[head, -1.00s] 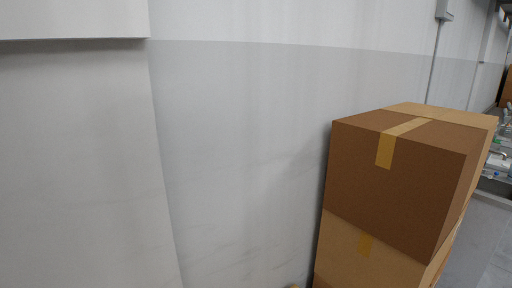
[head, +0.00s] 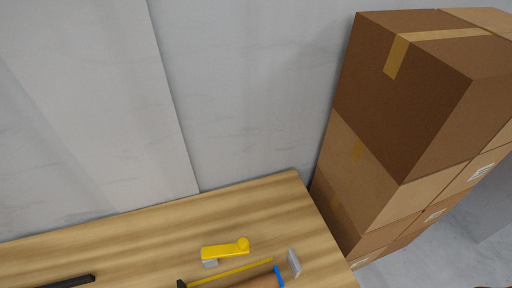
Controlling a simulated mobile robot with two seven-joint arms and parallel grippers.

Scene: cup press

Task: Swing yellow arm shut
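A yellow arm (head: 222,251) with a round yellow knob at its right end shows near the bottom of the head view. It is over the wooden table, with a small grey block (head: 210,263) under its left part. A thin yellow bar (head: 232,272) runs slantwise just below it, and what it joins is cut off by the bottom edge. I cannot tell whether the yellow arm is open or shut. Neither of my grippers can be made out in the view.
The wooden table (head: 150,238) stands against the pale wall. A dark bar (head: 70,282), a brown part (head: 258,282), a blue piece (head: 279,277) and a grey plate (head: 294,263) show at the bottom. Stacked cardboard boxes (head: 410,90) stand right of the table.

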